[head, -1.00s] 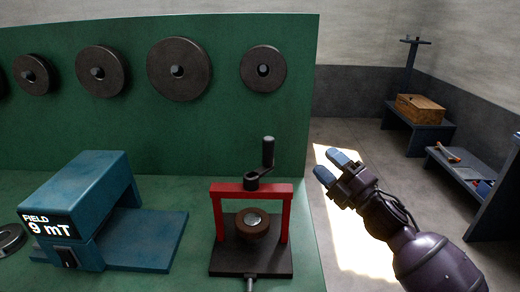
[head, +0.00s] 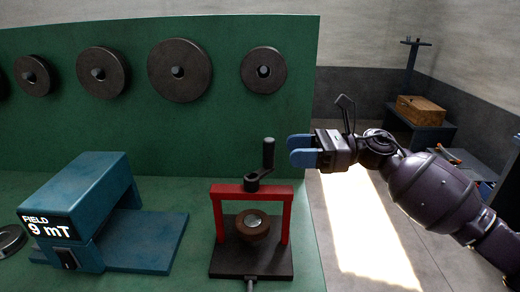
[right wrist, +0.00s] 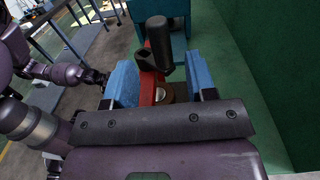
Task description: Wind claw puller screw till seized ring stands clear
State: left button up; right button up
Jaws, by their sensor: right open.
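The claw puller is a red frame (head: 222,190) on a dark base plate (head: 225,262), with a black crank handle (head: 268,153) on top. A brown ring (head: 247,235) with a silvery centre sits under the crossbar. I cannot tell whether it touches the plate. My right gripper (head: 291,151) is open and empty, right of the crank and apart from it in the head view. In the right wrist view, the crank handle (right wrist: 159,42) shows between the blue fingers, and the ring is mostly hidden. An arm of mine shows at the left there; its jaws are unclear.
A blue unit (head: 80,195) reading "FIELD 9 mT" stands left of the puller on the green bench (head: 165,183). Dark discs (head: 179,70) hang on the green back panel. A wooden box (head: 421,110) sits on a far stand. Open floor lies right of the bench.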

jog(key=a, duration=0.8)
jog(key=shift+s+p, duration=0.2)
jog(key=shift+p, duration=0.25)
